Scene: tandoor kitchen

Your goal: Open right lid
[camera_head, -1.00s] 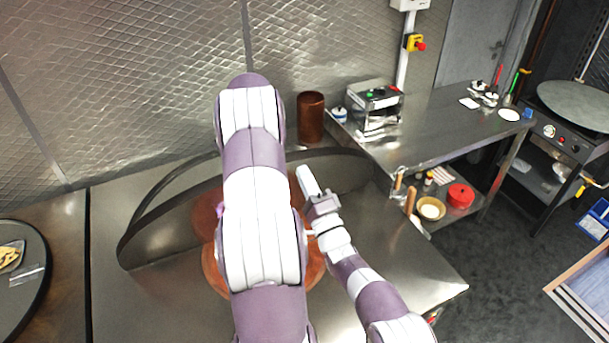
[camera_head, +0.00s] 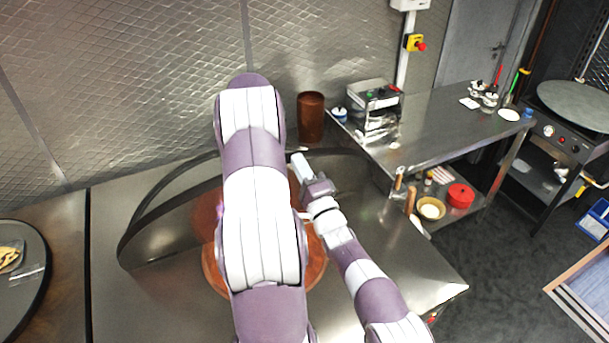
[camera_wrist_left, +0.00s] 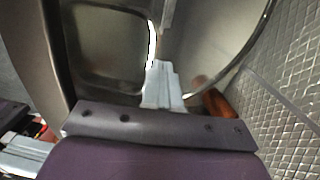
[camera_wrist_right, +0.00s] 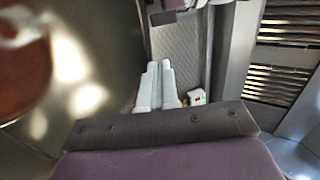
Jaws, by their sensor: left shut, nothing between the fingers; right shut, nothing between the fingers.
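The steel tandoor top (camera_head: 150,305) has a round reddish-brown opening (camera_head: 318,268), partly hidden by my left arm. Two curved steel lid panels rise around it: the left lid (camera_head: 160,232) and the right lid (camera_head: 345,172). Both look raised, though my arms cover parts of them. My right gripper (camera_head: 297,160) is shut and empty, in front of the right lid near its inner end; contact cannot be told. It also shows in the right wrist view (camera_wrist_right: 155,70). My left gripper is hidden in the head view; in the left wrist view (camera_wrist_left: 160,70) it is shut beside curved metal.
A brown cylinder (camera_head: 311,117) stands behind the lids by the quilted metal wall (camera_head: 130,70). A steel table (camera_head: 440,130) with a small appliance (camera_head: 375,105) is at the right. A dark round tray (camera_head: 35,285) lies at the far left.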

